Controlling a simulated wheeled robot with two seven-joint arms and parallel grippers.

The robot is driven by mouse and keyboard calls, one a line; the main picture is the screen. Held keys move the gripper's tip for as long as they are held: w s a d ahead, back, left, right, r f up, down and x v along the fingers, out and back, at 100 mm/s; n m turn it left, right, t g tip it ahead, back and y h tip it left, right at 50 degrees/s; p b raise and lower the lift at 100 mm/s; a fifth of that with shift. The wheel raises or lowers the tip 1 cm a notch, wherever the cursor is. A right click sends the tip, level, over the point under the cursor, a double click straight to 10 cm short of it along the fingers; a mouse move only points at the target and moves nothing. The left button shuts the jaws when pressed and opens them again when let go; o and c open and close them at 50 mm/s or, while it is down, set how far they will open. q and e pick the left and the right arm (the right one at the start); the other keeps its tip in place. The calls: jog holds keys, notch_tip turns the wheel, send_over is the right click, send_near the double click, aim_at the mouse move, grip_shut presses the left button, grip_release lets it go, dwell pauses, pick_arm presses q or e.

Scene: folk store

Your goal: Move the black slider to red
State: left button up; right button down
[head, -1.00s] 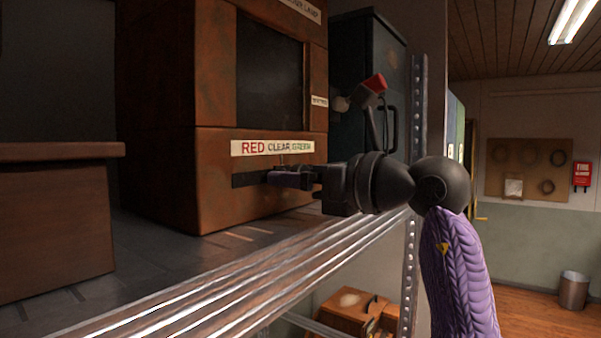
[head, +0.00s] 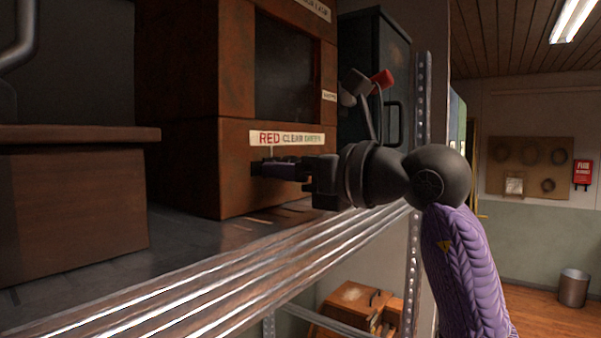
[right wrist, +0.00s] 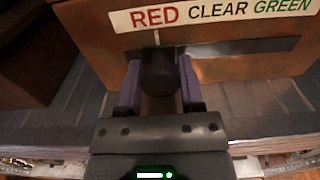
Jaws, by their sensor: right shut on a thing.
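The black slider (right wrist: 158,72) shows in the right wrist view between the purple fingers of my right gripper (right wrist: 160,90), which is shut on it. It sits in a dark slot (right wrist: 235,49) in the front of a rust-brown box (head: 232,195). A white label strip (head: 287,139) above the slot reads RED, CLEAR, GREEN; it also shows in the right wrist view (right wrist: 215,16). The slider's thin pointer stands under the word RED. In the head view my right gripper (head: 272,168) reaches in from the right and mostly hides the slider. My left gripper is not in view.
The box stands on a metal shelf (head: 200,292) with a ridged front edge. A brown block (head: 75,210) stands to its left.

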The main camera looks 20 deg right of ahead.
jog(key=shift+a, duration=0.15)
jog(key=c, duration=0.5)
grip_release()
jog(key=shift+s, duration=0.1)
jog(key=shift+o, duration=1.4)
jog(key=shift+s+a, duration=0.1)
jog(key=shift+s, duration=0.05)
